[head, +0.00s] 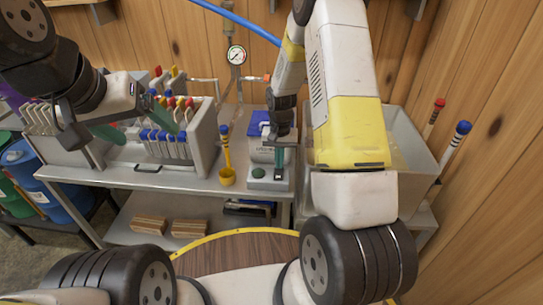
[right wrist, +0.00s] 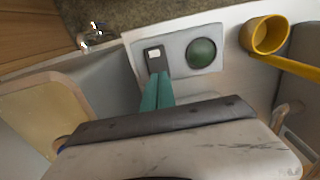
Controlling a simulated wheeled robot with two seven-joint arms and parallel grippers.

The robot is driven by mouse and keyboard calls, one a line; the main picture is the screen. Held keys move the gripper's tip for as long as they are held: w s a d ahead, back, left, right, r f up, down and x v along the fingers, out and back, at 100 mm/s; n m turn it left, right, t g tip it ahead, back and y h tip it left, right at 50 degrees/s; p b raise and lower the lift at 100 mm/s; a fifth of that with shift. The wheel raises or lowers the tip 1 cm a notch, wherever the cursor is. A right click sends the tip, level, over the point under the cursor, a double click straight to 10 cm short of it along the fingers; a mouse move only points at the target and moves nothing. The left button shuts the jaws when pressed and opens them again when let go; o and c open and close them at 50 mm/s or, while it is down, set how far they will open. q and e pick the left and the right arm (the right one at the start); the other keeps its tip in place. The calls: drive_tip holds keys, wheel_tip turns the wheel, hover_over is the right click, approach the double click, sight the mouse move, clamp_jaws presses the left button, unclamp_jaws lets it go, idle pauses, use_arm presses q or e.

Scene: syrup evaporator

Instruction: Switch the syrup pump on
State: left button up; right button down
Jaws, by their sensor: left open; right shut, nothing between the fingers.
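The syrup pump (head: 262,150) is a pale box with a blue top on the metal bench. Its sloped grey front panel (right wrist: 178,72) carries a dark-framed switch (right wrist: 154,54) with a white patch and a round dark green lamp or button (right wrist: 202,53). My right gripper (head: 278,170) is shut and empty in front of the pump. In the right wrist view its teal fingertips (right wrist: 158,76) are at the switch's lower edge; I cannot tell whether they touch. My left gripper (head: 145,125) is open, its teal fingers spread in front of the bottle rack.
A yellow ladle (head: 227,178) stands left of the pump. A rack with blue-capped bottles (head: 165,145) fills the bench's left part. A grey basin (head: 405,145) stands to the right, and a pressure gauge (head: 236,55) is behind. Blue and green drums stand at the far left.

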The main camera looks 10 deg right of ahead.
drive_tip(key=shift+f, duration=0.45)
drive_tip(key=shift+r, duration=3.5)
wheel_tip(320, 180, up, 10)
drive_tip(key=t, duration=0.1)
hover_over(280, 175)
drive_tip(key=s+r+n+t+y, duration=0.1)
drive_tip(key=s+r+n+t, duration=0.1)
drive_tip(key=s+r, duration=0.65)
drive_tip(key=s+a+r+n+t+y, duration=0.1)
drive_tip(key=s+a+r+t, duration=0.1)
drive_tip(key=s+r, duration=0.7)
drive_tip(key=s+t, duration=0.1)
drive_tip(key=s, duration=0.3)
drive_tip(key=shift+n, duration=0.4)
